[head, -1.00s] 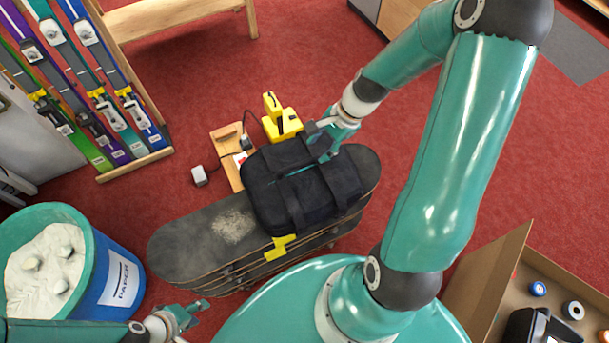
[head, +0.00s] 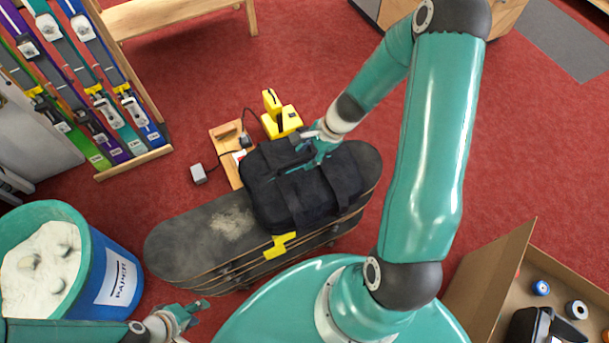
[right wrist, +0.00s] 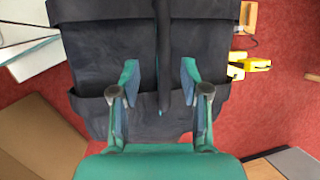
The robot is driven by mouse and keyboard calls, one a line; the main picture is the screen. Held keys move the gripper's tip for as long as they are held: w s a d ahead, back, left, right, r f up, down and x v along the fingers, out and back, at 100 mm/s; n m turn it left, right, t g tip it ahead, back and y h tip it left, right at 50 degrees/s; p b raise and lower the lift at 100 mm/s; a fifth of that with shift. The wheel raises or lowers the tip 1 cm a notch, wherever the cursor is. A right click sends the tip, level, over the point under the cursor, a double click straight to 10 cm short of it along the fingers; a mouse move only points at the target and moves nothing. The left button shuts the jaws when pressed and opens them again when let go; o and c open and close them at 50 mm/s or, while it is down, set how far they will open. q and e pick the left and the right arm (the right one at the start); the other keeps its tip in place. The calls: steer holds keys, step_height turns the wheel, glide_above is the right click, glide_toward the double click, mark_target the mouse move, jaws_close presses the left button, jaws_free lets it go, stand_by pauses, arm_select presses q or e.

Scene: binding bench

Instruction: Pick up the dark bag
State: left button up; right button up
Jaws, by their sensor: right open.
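The dark bag (head: 310,200) lies on top of a stack of skateboards (head: 185,245). Its dark strap or handle (right wrist: 163,50) runs down the middle of the right wrist view. My right gripper (head: 318,152) is at the bag's upper edge. In the right wrist view my right gripper (right wrist: 160,82) is open, with one finger on each side of the strap and the bag close behind. Whether the fingers touch the bag is unclear. My left gripper (head: 185,315) is at the bottom left, apart from the bag; its fingers are too small to judge.
A yellow clamp-like tool (head: 279,118) and a wooden board (head: 228,150) are just behind the bag. A blue bin (head: 115,270) of pale powder stands left. A ski rack (head: 135,165) is upper left, a cardboard box (head: 490,285) lower right. Red floor is clear at right.

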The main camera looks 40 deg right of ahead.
mark_target(303, 160)
steer(key=shift+b+x, duration=0.6)
steer(key=shift+x, duration=1.6)
steer(key=shift+d+f, duration=0.15)
steer(key=shift+f, duration=0.15)
jaws_close()
